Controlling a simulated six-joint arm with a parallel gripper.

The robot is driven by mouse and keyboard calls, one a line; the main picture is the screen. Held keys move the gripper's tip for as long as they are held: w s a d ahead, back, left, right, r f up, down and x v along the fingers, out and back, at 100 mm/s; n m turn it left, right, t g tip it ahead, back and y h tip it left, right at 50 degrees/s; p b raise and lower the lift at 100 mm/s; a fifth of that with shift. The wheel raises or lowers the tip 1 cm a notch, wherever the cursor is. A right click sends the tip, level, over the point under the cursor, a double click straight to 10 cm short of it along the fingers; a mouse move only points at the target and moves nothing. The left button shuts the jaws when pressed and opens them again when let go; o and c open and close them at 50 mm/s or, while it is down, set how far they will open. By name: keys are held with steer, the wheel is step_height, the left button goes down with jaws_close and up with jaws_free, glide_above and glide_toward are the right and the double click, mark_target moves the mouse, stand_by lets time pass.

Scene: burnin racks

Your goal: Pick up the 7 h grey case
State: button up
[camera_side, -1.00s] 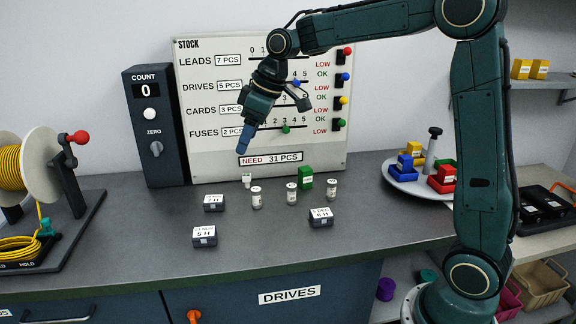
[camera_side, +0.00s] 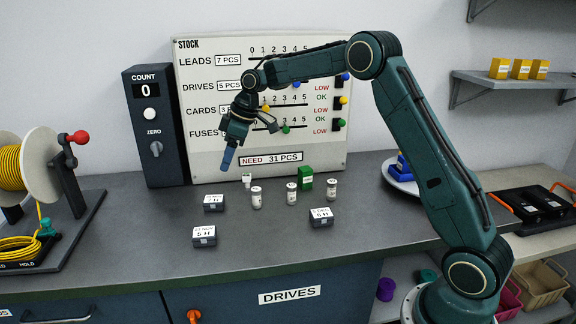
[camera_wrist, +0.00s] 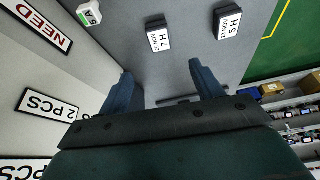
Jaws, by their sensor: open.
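The 7 h grey case (camera_side: 214,204) is a small dark grey box with a white label on top, lying on the grey bench. In the wrist view the 7 h case (camera_wrist: 159,38) lies beyond my fingertips, between their directions, its label reading 7 H. My gripper (camera_side: 228,160) points down in the air above and behind the case, apart from it. In the wrist view my gripper (camera_wrist: 163,82) is open, with nothing between its two blue fingers.
A 5 h case (camera_side: 204,237) lies in front of the 7 h case, and another labelled case (camera_side: 321,217) lies to the right. Several white bottles (camera_side: 257,198), a small white item (camera_side: 247,181) and a green box (camera_side: 306,178) stand nearby. The stock board (camera_side: 210,120) rises behind.

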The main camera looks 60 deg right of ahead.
glide_above(213, 198)
steer(key=s+d, duration=0.1)
steer(key=s, duration=0.1)
steer(key=shift+s+d+f, duration=0.1)
steer(key=shift+d+f, duration=0.05)
steer(key=shift+f, duration=3.75)
steer(key=shift+x, duration=2.6)
steer(key=shift+s+d, duration=0.1)
steer(key=c, duration=1.1)
steer(key=shift+r, duration=0.15)
step_height(213, 198, up, 20)
steer(key=shift+f, duration=0.2)
